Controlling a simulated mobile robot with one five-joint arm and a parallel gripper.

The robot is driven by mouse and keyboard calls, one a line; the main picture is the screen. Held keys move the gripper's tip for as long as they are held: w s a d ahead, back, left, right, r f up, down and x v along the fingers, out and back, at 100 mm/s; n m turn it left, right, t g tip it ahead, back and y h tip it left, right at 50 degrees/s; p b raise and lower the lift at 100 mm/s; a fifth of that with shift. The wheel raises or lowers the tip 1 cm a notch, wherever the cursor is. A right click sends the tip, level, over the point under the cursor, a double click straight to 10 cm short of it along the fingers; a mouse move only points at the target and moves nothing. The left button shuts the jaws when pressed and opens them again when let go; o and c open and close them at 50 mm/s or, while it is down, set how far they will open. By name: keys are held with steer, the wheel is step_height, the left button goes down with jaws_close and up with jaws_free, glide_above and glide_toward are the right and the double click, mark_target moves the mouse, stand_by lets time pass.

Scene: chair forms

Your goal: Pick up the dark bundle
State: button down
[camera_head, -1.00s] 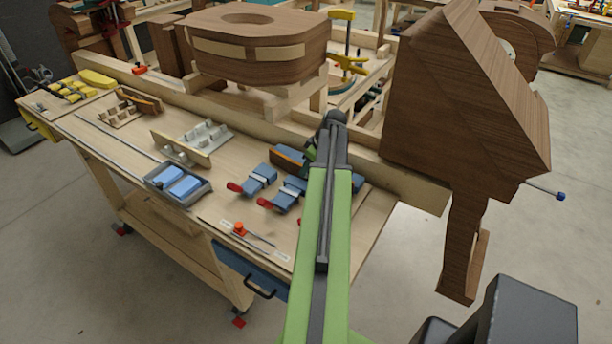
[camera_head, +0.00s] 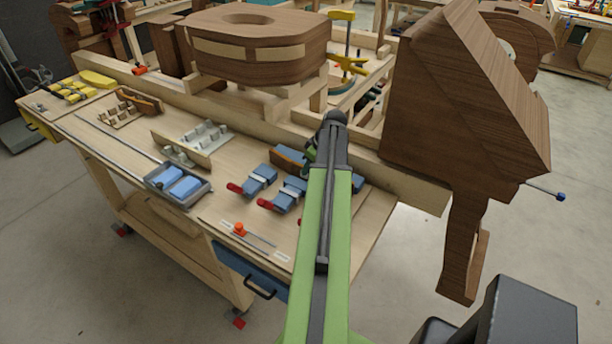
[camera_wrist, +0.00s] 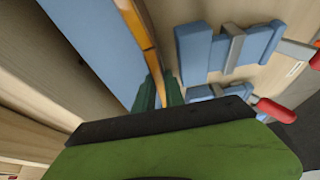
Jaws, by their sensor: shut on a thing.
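A dark brown strip-like piece, which I take for the dark bundle (camera_head: 287,158), lies on the workbench (camera_head: 226,190) just left of my gripper in the head view. My arm hides its right part. In the wrist view the bundle (camera_wrist: 141,36) shows as a narrow orange-brown strip running down between my dark green fingers. My gripper (camera_wrist: 160,94) is shut on it, with a finger on each side. The fingertips are mostly hidden in the head view. I cannot tell whether the bundle is clear of the bench.
Blue clamps with red handles (camera_head: 284,194) lie close by. A blue tray (camera_head: 178,187) and a jig board (camera_head: 190,146) stand further left. A long timber beam (camera_head: 290,128) runs behind my gripper. A large brown wooden form (camera_head: 440,110) stands to the right.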

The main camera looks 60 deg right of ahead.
stand_by(0.9)
step_height(320, 180, up, 13)
steer(key=p, duration=1.2)
steer(key=shift+s+f+p, duration=0.15)
steer(key=shift+s+p, duration=0.1)
steer(key=shift+p, duration=0.15)
